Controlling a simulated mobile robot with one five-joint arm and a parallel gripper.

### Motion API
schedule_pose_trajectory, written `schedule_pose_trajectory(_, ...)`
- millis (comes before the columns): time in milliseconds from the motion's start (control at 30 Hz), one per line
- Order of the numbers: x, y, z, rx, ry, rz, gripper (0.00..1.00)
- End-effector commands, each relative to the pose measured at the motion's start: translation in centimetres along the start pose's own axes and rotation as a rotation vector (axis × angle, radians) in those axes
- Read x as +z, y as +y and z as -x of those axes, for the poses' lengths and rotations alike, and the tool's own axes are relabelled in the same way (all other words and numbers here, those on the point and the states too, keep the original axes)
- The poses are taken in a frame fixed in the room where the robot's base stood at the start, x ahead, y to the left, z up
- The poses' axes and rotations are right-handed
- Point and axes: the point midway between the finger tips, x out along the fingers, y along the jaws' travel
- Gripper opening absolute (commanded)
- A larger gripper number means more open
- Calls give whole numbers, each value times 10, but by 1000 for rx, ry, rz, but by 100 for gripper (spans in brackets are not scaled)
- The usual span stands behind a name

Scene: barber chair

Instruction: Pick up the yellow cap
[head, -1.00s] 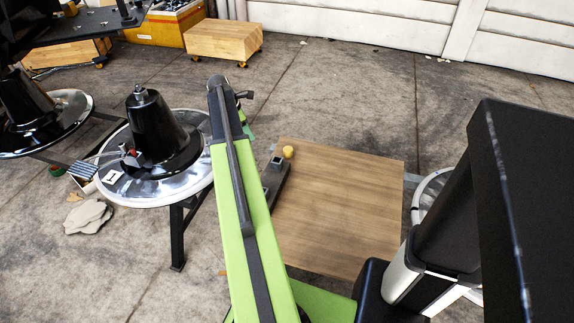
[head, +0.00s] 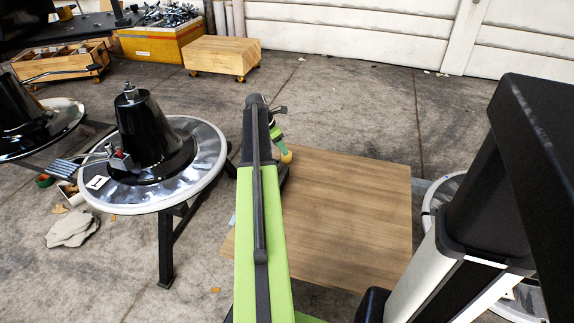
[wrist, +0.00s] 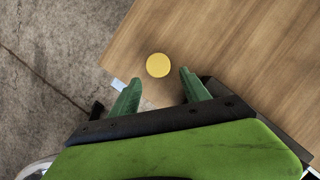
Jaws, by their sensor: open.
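The yellow cap (wrist: 158,65) is a small round disc on the wooden board, near the board's edge. In the head view the cap (head: 287,156) shows just right of my gripper's tip. My gripper (wrist: 156,87) is open, with its two green fingers apart and nothing between them. In the wrist view the cap lies just beyond the fingertips, roughly centred between them. In the head view my gripper (head: 279,140) is partly hidden by my arm. I cannot tell how high the fingertips are above the board.
The wooden board (head: 350,215) is bare to the right of the cap. A round metal base with a black cone (head: 145,130) stands to the left. A wooden block on casters (head: 222,57) and a yellow crate (head: 160,43) are at the back. Concrete floor surrounds the board.

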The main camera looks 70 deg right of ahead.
Motion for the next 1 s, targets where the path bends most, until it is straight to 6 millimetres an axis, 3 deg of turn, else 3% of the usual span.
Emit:
schedule_pose_trajectory(33, -3, 1, -16, 0, 0, -1, 54)
schedule_pose_trajectory(300, 0, 1, -22, 1, 0, 0, 54)
schedule_pose_trajectory(600, 3, 3, -70, 1, 0, 1, 54)
schedule_pose_trajectory(833, 5, 2, -67, 1, 0, 1, 54)
schedule_pose_trajectory(1000, 5, 3, -67, 1, 0, 2, 33)
